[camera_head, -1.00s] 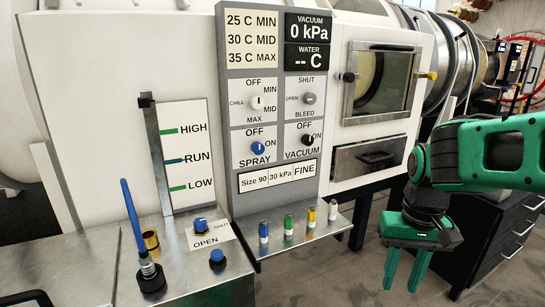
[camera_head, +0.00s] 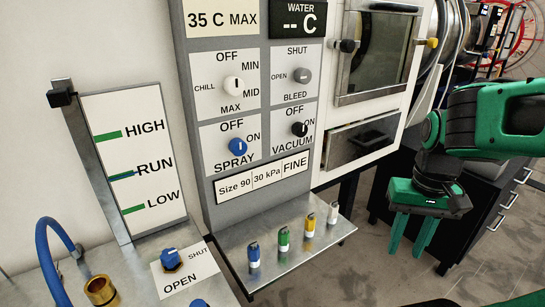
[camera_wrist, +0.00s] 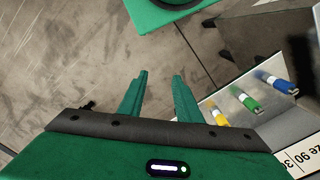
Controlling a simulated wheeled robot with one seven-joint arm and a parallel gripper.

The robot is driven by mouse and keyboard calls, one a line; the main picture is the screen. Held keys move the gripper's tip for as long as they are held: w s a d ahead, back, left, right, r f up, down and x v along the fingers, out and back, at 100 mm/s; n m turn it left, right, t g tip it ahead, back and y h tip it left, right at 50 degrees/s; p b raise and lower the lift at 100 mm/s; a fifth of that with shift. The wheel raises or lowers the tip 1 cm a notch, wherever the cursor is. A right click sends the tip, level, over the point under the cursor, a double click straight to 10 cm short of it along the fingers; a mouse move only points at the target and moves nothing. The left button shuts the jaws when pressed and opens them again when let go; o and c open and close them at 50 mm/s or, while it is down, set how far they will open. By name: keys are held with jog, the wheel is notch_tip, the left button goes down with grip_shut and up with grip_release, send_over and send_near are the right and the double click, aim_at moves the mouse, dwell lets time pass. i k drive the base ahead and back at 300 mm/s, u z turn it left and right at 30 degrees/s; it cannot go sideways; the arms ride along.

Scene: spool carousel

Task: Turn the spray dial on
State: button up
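The spray dial (camera_head: 237,146) is a blue knob with a white mark on the grey control panel (camera_head: 200,190), lower left of the dials. Its label has OFF above, ON to the right and SPRAY below. The white mark looks near upright, toward OFF. My gripper (camera_head: 411,252) hangs to the right of the panel, well apart from the dial, fingers pointing down. In the wrist view its two green fingers (camera_wrist: 158,95) are spread with nothing between them. The dial is not in the wrist view.
The vacuum dial (camera_head: 299,129) is right of the spray dial, with white chill (camera_head: 233,83) and grey bleed (camera_head: 302,75) dials above. A metal shelf (camera_head: 270,272) with several coloured vials juts out below. A blue shut/open valve (camera_head: 171,259) stands at lower left. Drawers (camera_head: 490,215) stand behind my arm.

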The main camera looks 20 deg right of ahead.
aim_at(237, 146)
jog(key=z, duration=0.35)
jog(key=k, duration=1.6)
jog(key=u, duration=0.8)
jog(key=i, duration=1)
jog(key=z, duration=0.05)
